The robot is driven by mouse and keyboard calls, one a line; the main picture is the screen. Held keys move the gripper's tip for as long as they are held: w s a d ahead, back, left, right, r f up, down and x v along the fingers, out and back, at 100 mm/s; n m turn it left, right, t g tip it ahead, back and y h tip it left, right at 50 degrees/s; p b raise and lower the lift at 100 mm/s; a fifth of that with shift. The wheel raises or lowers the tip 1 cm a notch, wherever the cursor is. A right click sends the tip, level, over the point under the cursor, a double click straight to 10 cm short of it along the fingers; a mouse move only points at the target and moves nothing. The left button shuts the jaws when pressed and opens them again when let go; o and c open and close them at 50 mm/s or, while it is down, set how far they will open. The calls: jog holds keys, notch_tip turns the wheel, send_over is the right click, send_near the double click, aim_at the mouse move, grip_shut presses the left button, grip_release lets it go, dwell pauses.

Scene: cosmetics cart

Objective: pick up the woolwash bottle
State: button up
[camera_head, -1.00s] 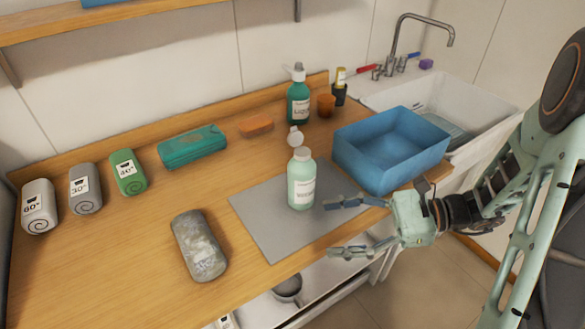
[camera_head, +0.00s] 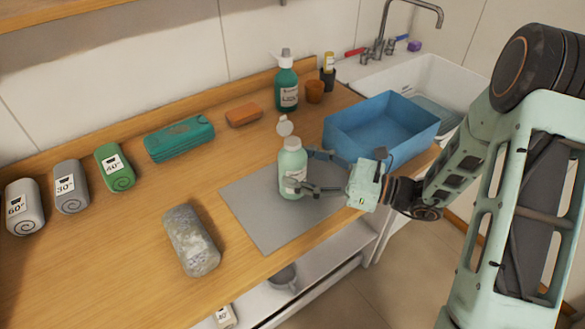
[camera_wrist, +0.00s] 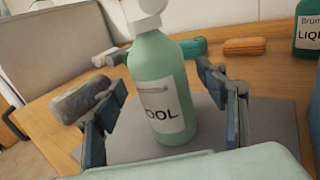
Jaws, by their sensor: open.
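The woolwash bottle (camera_head: 292,166) is pale green with a white label and an open white flip cap. It stands upright on a grey mat (camera_head: 262,226). My gripper (camera_head: 316,171) reaches it from the right, its jaws open, with the near finger overlapping the bottle's lower right in the head view. In the wrist view the bottle (camera_wrist: 165,90) stands between the two spread fingers of my gripper (camera_wrist: 165,110), and a gap shows on each side. The bottle's label reads "OOL" there.
A blue bin (camera_head: 380,130) stands right behind my gripper, beside the sink (camera_head: 440,85). A dark green soap bottle (camera_head: 287,82) and an orange cup (camera_head: 314,92) stand at the back. A grey rolled towel (camera_head: 191,240) lies left of the mat. The wooden counter (camera_head: 120,270) has free room at left.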

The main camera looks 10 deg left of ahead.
jog(key=shift+w+a, duration=0.2)
jog(key=shift+a, duration=1.05)
jog(key=c, duration=1.3)
